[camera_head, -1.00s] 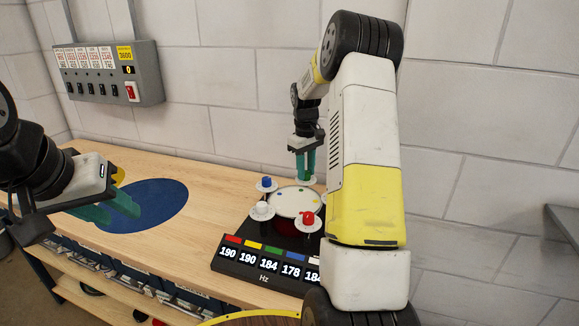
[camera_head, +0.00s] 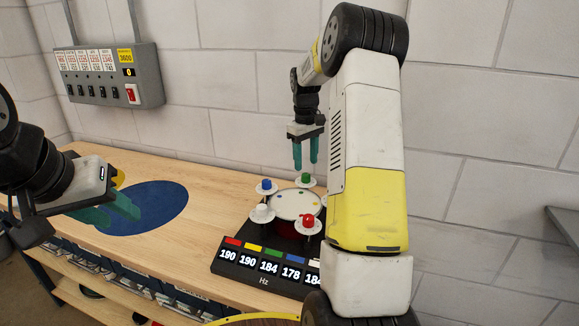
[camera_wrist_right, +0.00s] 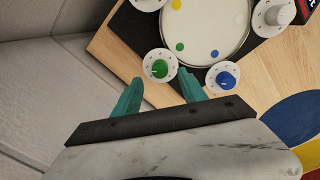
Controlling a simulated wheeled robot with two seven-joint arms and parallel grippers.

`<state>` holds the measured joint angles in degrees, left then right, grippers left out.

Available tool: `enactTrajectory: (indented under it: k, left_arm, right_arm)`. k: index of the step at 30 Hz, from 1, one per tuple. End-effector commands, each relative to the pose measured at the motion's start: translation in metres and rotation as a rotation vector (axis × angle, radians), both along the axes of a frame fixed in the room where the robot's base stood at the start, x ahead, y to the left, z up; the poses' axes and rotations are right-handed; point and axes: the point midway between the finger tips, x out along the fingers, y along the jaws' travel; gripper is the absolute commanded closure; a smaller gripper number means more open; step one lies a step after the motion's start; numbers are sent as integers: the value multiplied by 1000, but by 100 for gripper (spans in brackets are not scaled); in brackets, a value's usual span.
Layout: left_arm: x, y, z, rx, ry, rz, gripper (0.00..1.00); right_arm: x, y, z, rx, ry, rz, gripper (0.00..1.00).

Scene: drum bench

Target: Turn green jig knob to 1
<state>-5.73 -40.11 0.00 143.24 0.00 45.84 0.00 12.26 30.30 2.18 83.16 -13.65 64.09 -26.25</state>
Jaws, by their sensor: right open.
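The green knob (camera_head: 305,178) stands on its white dial at the back of the drum jig (camera_head: 262,262). It also shows in the right wrist view (camera_wrist_right: 160,69), beyond and roughly between the fingertips, with its white dial around it. My right gripper (camera_head: 305,166) is open and empty, its teal fingers pointing down just above the green knob and apart from it. Its fingers also show in the right wrist view (camera_wrist_right: 160,85). My left gripper (camera_head: 122,210) hangs over the bench at the left with its teal fingers apart and nothing between them.
Blue (camera_head: 266,184), white (camera_head: 262,209) and red (camera_head: 308,220) knobs ring the drum head (camera_head: 297,204). The front display reads 190, 190, 184, 178 and a partly hidden value. A switch box (camera_head: 110,75) hangs on the wall. A blue disc (camera_head: 160,200) lies on the bench.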

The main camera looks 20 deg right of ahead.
Motion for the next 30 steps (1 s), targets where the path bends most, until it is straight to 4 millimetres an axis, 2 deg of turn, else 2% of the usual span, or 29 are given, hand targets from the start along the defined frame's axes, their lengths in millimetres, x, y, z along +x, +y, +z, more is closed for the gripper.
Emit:
enactTrajectory:
  k: [3,6,23,26,30]
  left_arm:
    - [0,0,0,0,0,0,64]
    - [0,0,0,0,0,0,64]
    - [0,0,0,0,0,0,64]
    - [0,0,0,0,0,0,64]
    - [0,0,0,0,0,0,64]
  right_arm:
    - [0,1,18,-1,-4,0,50]
    - [0,1,27,-1,-1,0,50]
    - [-3,3,35,0,-8,-2,50]
    - [-12,12,50,4,-32,-10,50]
    - [-42,36,84,22,-97,-40,50]
